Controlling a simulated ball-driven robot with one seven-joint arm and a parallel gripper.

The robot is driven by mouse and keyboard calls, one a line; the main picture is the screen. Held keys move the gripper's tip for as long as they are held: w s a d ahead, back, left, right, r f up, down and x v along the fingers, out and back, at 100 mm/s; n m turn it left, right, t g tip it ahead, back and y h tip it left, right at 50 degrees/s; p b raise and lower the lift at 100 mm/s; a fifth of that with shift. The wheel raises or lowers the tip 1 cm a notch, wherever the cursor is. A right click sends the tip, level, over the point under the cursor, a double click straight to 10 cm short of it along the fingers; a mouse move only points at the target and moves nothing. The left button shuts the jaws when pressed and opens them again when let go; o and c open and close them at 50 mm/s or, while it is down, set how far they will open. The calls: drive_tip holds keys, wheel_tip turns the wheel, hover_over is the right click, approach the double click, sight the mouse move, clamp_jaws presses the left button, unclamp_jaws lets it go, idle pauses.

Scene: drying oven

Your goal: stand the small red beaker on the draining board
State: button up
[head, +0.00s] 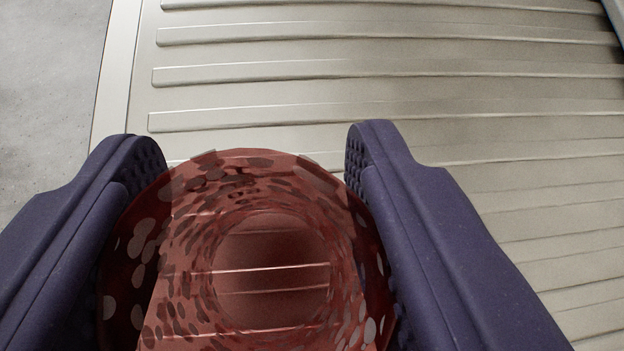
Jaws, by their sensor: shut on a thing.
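The small red beaker (270,275) is see-through red with pale and dark speckles, seen from its open end in the head view. My gripper (255,150) is shut on it, with one dark purple finger against each side. Below and beyond it is the draining board (235,95), pale metal with long raised ribs. Ribs show through the beaker. Whether the beaker touches the board cannot be told, as its far end hides the contact.
The board's raised left edge (115,75) runs beside a grey speckled surface (45,90) at the left. A dark edge shows at the top right corner. The visible part of the board is bare.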

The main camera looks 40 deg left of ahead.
wheel_tip(320, 180, down, 2)
drive_tip(key=shift+r, duration=0.15)
drive_tip(key=o, duration=1.2)
